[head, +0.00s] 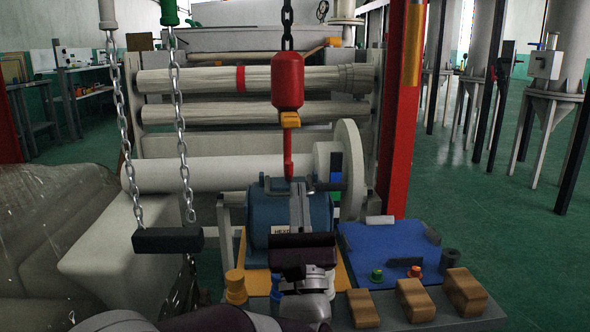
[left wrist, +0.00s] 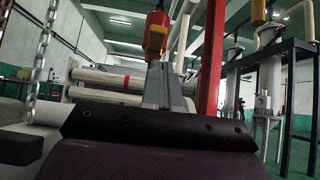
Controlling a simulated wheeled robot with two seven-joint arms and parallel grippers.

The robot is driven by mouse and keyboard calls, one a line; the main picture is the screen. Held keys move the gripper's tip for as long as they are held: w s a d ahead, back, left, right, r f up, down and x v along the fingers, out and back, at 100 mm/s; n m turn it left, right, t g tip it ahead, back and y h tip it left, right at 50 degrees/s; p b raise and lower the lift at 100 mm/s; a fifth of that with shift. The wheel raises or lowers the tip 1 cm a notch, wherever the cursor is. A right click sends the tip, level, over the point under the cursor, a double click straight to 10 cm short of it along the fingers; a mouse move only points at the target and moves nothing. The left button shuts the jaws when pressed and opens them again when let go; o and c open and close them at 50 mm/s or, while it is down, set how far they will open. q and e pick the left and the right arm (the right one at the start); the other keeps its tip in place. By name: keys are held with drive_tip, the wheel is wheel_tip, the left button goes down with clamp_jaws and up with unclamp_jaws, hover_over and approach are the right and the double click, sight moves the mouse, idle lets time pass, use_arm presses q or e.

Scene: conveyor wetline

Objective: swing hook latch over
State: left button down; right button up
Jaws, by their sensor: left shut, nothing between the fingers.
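A red hook block (head: 288,82) hangs on a dark chain in the head view, with a yellow latch piece (head: 290,119) at its lower end. A red hook shank (head: 288,150) reaches down from it to the blue motor (head: 262,222). My left gripper (head: 298,190) is shut and empty, its grey fingers pointing away from me in front of the motor. The left wrist view shows the fingers (left wrist: 163,72) just below the red and yellow hook block (left wrist: 156,35). My right gripper is not in view.
A dark bar (head: 168,240) hangs on two chains at the left. A blue tray (head: 385,250) and several wooden blocks (head: 412,300) lie on the bench at the right. A red post (head: 402,120) stands behind it, and large rollers (head: 190,80) stand at the back.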

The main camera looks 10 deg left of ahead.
sight(290, 120)
use_arm(q)
drive_tip(key=b+x, duration=0.1)
drive_tip(key=x, duration=0.8)
